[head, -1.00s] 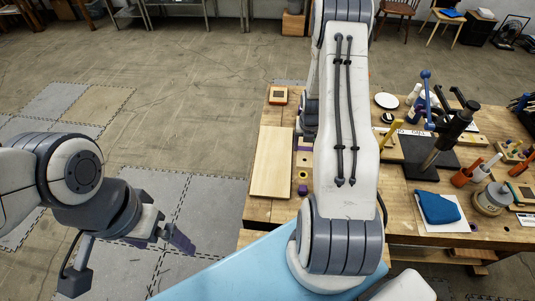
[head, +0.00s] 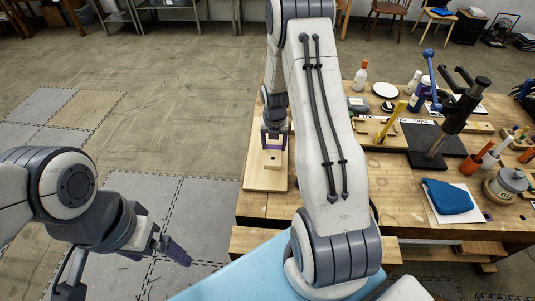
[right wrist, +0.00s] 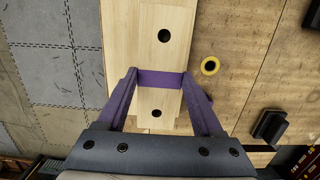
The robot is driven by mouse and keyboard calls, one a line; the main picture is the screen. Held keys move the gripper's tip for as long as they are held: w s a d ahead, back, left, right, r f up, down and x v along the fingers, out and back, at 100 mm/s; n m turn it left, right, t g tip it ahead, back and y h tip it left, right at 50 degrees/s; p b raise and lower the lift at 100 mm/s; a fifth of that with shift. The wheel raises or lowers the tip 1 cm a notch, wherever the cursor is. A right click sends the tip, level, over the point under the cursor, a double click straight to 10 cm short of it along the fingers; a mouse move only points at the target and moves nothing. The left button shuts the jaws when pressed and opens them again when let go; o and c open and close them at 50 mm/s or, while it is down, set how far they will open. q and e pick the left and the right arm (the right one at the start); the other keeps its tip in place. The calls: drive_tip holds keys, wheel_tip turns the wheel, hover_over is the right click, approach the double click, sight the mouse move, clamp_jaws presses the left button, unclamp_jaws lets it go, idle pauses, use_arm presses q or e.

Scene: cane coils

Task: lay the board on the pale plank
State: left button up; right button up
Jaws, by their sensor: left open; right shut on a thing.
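The board (right wrist: 165,58) is a pale wooden strip with dark round holes and a purple band across it. My right gripper (right wrist: 160,80) is shut on it at the band, with a purple finger at each side. The pale plank (right wrist: 118,35) shows along the board's left side in the right wrist view. In the head view the board (head: 272,160) is over the plank (head: 264,181), under my right gripper (head: 273,145). I cannot tell whether they touch. My left gripper (head: 176,252) is open and empty over the floor at the left.
The plank lies along the workbench's (head: 315,95) left edge, with floor beyond. A blue cloth (head: 447,197), a black clamp stand (head: 455,125) and pots stand further right. My right arm hides part of the bench.

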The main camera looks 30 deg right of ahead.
sight(267, 153)
drive_tip(key=shift+w+a+f, duration=0.65)
drive_tip(key=shift+a+f, duration=0.15)
drive_tip(key=shift+a, duration=0.2)
wheel_tip(267, 153, down, 3)
drive_tip(key=shift+f+p, duration=0.1)
drive_tip(key=shift+p, duration=0.75)
drive_tip(key=shift+f, duration=0.35)
drive_tip(key=shift+f, duration=0.1)
drive_tip(key=o, duration=1.4)
drive_tip(key=shift+o, duration=0.2)
